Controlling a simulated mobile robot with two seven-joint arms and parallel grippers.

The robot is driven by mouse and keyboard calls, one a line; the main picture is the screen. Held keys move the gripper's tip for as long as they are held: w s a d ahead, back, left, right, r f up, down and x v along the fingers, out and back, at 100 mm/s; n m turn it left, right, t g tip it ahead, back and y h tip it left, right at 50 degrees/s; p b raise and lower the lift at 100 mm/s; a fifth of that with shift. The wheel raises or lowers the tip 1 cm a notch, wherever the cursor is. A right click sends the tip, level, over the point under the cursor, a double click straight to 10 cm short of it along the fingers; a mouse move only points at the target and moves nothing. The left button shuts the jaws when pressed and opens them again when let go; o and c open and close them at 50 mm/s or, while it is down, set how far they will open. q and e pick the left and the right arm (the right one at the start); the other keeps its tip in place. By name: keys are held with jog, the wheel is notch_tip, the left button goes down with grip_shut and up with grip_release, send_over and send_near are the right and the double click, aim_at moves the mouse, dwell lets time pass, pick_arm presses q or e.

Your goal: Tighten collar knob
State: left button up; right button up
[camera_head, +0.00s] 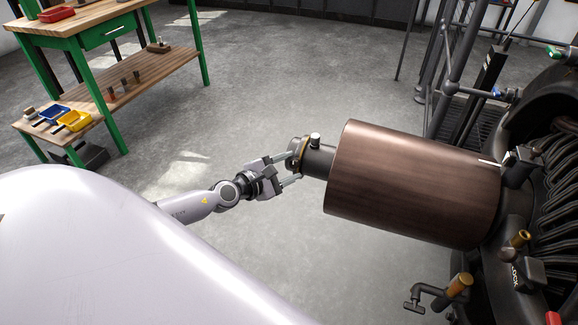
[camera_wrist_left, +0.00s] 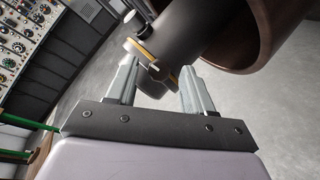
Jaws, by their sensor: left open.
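A large brown cylinder (camera_head: 415,185) lies on its side with a dark shaft (camera_head: 318,160) coming out of its left end. A collar (camera_head: 298,153) with a brass-coloured edge sits on the shaft, and a small pale-topped knob (camera_head: 315,140) stands up beside it. My left gripper (camera_head: 291,167) is open, its fingers reaching to the collar's end of the shaft. In the left wrist view the gripper (camera_wrist_left: 158,75) has the collar's lower brass-edged part (camera_wrist_left: 160,68) between its fingertips; I cannot tell whether they touch. The pale knob (camera_wrist_left: 134,20) shows above, outside the fingers. My right gripper is not in view.
Dark machinery (camera_head: 545,200) with pipes and valves stands on the right. A green-framed workbench (camera_head: 150,75) with blue and yellow bins is at the upper left. The grey floor (camera_head: 270,80) between is clear. A panel of dials (camera_wrist_left: 25,35) shows in the wrist view.

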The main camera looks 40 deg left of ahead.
pick_arm(q)
jog(key=v, duration=0.6)
jog(key=shift+s, duration=0.25)
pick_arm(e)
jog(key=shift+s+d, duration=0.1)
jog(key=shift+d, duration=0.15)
pick_arm(q)
jog(key=shift+r, duration=0.1)
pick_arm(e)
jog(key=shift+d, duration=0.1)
pick_arm(q)
jog(key=shift+d, duration=0.1)
